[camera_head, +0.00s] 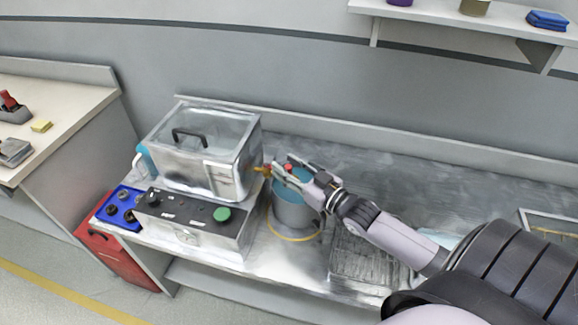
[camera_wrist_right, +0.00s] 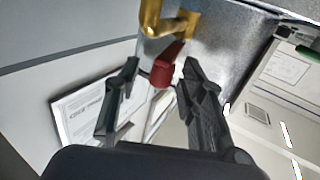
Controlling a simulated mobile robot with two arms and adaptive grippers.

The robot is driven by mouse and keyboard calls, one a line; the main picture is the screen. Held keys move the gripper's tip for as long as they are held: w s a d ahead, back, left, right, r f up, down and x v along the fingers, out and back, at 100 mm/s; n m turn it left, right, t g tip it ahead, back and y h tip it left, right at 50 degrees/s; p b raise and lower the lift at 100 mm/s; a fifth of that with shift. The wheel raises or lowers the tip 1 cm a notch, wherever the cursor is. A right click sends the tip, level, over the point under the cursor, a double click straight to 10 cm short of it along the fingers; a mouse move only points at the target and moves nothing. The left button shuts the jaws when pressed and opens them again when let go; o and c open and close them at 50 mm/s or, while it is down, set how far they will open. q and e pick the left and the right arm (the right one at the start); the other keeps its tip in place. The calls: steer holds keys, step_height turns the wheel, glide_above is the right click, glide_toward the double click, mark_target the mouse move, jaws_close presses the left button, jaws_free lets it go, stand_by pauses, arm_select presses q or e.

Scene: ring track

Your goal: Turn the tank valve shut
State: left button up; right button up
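The metal tank (camera_head: 222,158) with a clear lid and black handle stands on a control box at the left of the bench. A brass valve (camera_head: 261,169) sticks out of its right side; it also shows in the right wrist view (camera_wrist_right: 152,18). The valve's red handle (camera_wrist_right: 165,66) lies at the gap between my right fingertips. My right gripper (camera_head: 282,166) is open beside the valve, above a grey bucket (camera_head: 297,213). In the wrist view the right fingers (camera_wrist_right: 160,75) stand apart on both sides of the handle; I cannot tell whether they touch it. My left gripper is not in view.
The control box (camera_head: 190,236) has a green button (camera_head: 222,215). A blue tray (camera_head: 121,208) holds dark round parts on the left. A yellow ring (camera_head: 293,239) surrounds the bucket's base. A dark ribbed panel (camera_head: 362,259) lies to the right. A wall shelf (camera_head: 470,22) hangs above.

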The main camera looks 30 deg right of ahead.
jaws_close()
stand_by(0.3)
steer(key=shift+r, duration=0.1)
stand_by(0.4)
